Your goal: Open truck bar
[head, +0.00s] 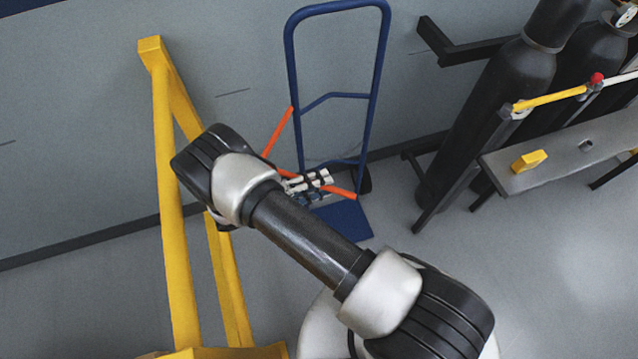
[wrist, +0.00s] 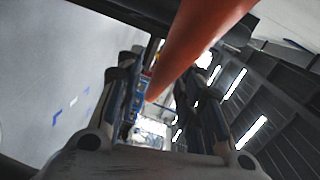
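The blue hand truck (head: 376,65) stands upright against the wall in the head view. An orange bar (head: 335,190) crosses low in front of its frame, and another orange length (head: 278,131) slants up to its left upright. In the wrist view the orange bar (wrist: 196,42) runs close to the camera, toward the space between my fingers (wrist: 163,105). The fingers stand apart. Whether either touches the bar is unclear.
A yellow frame (head: 170,190) stands close on the left of my arm. Black gas cylinders (head: 505,95) stand at the right behind a grey bench (head: 560,165) with a yellow block (head: 529,160) on it. The truck's blue toe plate (head: 345,219) rests on the floor.

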